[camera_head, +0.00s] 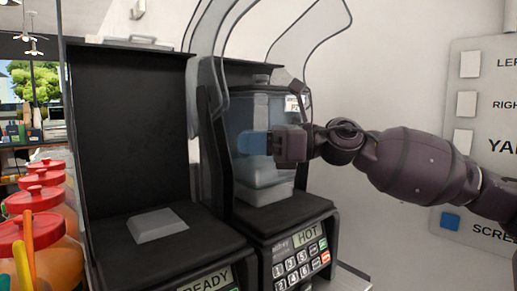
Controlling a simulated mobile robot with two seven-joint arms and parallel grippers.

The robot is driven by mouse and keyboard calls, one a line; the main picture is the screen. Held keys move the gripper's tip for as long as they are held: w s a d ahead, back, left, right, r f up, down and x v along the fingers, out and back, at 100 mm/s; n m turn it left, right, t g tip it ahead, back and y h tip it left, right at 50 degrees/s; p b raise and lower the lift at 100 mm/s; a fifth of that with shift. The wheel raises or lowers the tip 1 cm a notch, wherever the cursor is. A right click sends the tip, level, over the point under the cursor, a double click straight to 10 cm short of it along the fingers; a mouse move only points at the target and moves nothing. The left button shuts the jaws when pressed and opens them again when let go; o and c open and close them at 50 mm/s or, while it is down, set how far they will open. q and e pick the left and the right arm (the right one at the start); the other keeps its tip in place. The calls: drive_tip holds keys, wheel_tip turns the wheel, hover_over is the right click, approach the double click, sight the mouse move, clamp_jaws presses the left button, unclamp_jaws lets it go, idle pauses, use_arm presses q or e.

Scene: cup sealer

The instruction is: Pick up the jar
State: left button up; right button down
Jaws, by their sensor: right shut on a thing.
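The clear jar (270,180) stands upright on the base of the right-hand machine (290,213), inside its raised transparent cover. My right gripper (262,143) reaches in from the right at the jar's mid height and is shut on the jar, probably at its handle side. The exact contact is hidden by the gripper's own body. My left gripper is not in view.
A second black machine (140,130) stands on the left with an empty base and a grey raised block (157,225). Several orange jars with red lids (35,198) stand at the far left. A wall panel (470,130) with labelled switches is at the right.

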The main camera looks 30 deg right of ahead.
drive_tip(key=shift+r, duration=0.3)
